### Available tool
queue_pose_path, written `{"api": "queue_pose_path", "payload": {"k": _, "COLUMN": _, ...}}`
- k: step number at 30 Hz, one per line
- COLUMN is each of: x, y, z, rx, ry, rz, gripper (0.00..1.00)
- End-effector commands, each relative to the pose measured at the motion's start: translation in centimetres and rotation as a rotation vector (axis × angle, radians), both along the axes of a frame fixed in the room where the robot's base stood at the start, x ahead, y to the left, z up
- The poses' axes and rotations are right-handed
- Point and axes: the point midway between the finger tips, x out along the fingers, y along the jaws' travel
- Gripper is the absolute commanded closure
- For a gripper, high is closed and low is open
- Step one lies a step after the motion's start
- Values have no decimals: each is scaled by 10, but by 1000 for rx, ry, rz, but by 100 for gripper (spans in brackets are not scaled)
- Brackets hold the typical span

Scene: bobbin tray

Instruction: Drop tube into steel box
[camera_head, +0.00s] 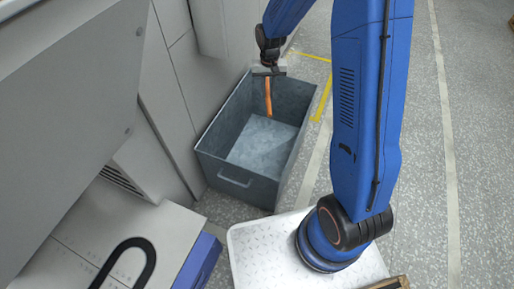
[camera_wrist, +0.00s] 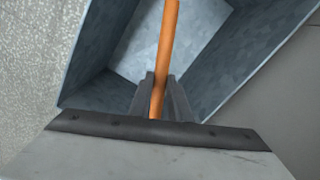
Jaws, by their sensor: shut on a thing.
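The tube (camera_head: 268,98) is a thin orange rod. My gripper (camera_head: 268,76) is shut on it and holds it hanging down over the steel box (camera_head: 236,178). In the wrist view the tube (camera_wrist: 166,45) is between the dark fingers of my gripper (camera_wrist: 159,92) and reaches toward the top edge. The box is a blue-grey open metal bin with a handle on its near side. Its bare floor also shows behind the tube in the wrist view (camera_wrist: 200,35). I cannot tell how far the lower end of the tube is from the floor of the box.
Grey cabinet panels (camera_head: 165,110) stand close along the left side of the box. A grey and blue unit with a black loop handle (camera_head: 125,262) is at the lower left. Yellow tape (camera_head: 322,100) marks the speckled floor right of the box.

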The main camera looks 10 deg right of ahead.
Motion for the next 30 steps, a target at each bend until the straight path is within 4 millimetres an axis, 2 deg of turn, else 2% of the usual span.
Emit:
{"api": "queue_pose_path", "payload": {"k": 1, "x": -12, "y": 3, "z": -2, "rx": -1, "ry": 2, "rz": 8, "gripper": 100}}
{"api": "queue_pose_path", "payload": {"k": 3, "x": -21, "y": 6, "z": -4, "rx": 0, "ry": 1, "rz": 15, "gripper": 100}}
{"api": "queue_pose_path", "payload": {"k": 6, "x": -28, "y": 7, "z": -7, "rx": 0, "ry": 1, "rz": 19, "gripper": 100}}
{"api": "queue_pose_path", "payload": {"k": 21, "x": -28, "y": 7, "z": -52, "rx": -1, "ry": 2, "rz": 19, "gripper": 100}}
{"api": "queue_pose_path", "payload": {"k": 30, "x": -28, "y": 7, "z": -65, "rx": 0, "ry": 1, "rz": 19, "gripper": 100}}
